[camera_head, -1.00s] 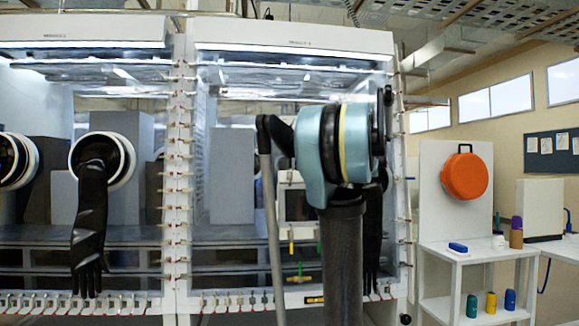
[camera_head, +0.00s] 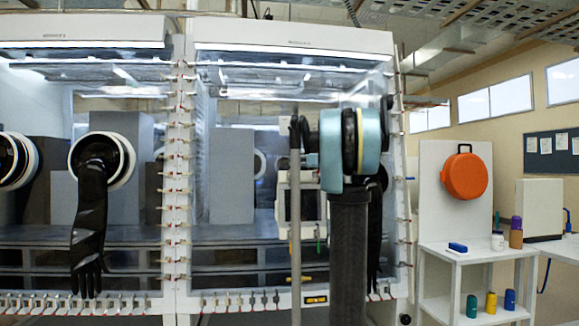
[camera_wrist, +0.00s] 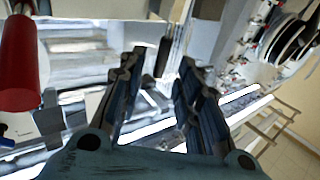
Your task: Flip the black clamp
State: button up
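In the wrist view my gripper (camera_wrist: 160,78) is open, with its two dark fingers apart. A slim black piece (camera_wrist: 165,57) shows beyond and between the fingertips, apparently not touched by them; it may be the black clamp, but I cannot tell for sure. In the head view a row of small clamps (camera_head: 240,300) runs along the lower edge of the glovebox front, and more run up its side posts. I cannot pick out a single black clamp there. My arm hides the gripper in the head view.
A red cylinder (camera_wrist: 20,55) is close at the left of the wrist view. In the head view a black glove (camera_head: 89,225) hangs from a port on the left. A white table (camera_head: 480,250) with bottles and an orange round case (camera_head: 464,175) stand at the right.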

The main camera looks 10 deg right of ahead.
aim_at(290, 169)
jog(key=shift+x, duration=2.7)
grip_shut()
